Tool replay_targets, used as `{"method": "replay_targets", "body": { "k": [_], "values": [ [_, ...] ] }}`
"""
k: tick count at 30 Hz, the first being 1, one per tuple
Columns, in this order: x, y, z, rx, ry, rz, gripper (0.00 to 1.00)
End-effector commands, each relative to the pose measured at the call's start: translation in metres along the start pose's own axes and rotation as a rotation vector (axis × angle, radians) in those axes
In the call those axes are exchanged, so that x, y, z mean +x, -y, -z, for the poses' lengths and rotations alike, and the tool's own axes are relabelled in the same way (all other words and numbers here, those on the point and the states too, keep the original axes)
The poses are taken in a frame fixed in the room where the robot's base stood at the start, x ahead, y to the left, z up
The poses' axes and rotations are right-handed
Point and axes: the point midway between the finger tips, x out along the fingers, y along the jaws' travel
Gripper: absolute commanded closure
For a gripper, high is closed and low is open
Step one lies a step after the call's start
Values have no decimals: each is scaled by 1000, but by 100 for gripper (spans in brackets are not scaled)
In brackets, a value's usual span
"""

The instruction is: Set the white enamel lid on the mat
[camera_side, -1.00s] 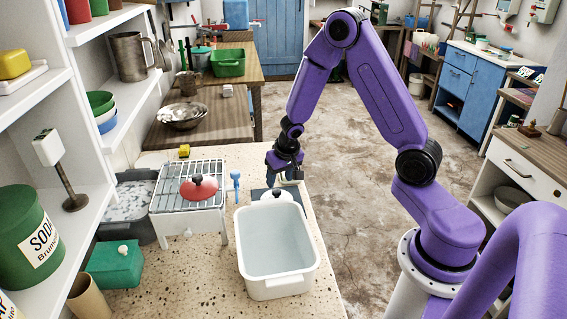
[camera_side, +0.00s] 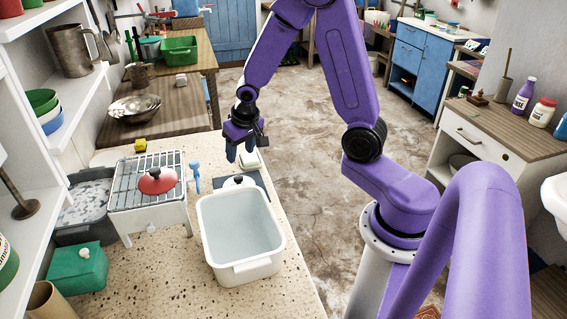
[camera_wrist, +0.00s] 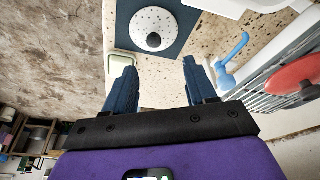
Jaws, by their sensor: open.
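The white enamel lid (camera_wrist: 140,22), speckled with a dark knob, lies on the dark blue mat (camera_wrist: 186,40) in the wrist view; its far edge is near the frame's top. In the side view the lid (camera_side: 231,182) is partly hidden behind a white basin, and a strip of the mat (camera_side: 262,180) shows beside it. My gripper (camera_wrist: 158,74) is open and empty, its two blue fingers apart. It hangs above the counter, just off the mat's edge, apart from the lid. It also shows in the side view (camera_side: 240,158), behind the lid.
The white basin (camera_side: 252,268) stands in front of the mat. A red lid (camera_side: 158,182) rests on a wire rack (camera_side: 125,190) at left, with a blue tap-like object (camera_side: 196,176) beside it. A small pale dish (camera_wrist: 117,63) is near my left finger.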

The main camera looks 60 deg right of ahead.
Motion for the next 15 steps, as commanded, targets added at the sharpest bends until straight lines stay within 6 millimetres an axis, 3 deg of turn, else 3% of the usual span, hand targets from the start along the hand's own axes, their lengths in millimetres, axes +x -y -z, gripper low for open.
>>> {"method": "replay_targets", "body": {
  "k": [6,15],
  "values": [
    [-38,36,-38,-267,24,30,44],
    [-91,63,-114,-666,79,90,44]
  ]
}}
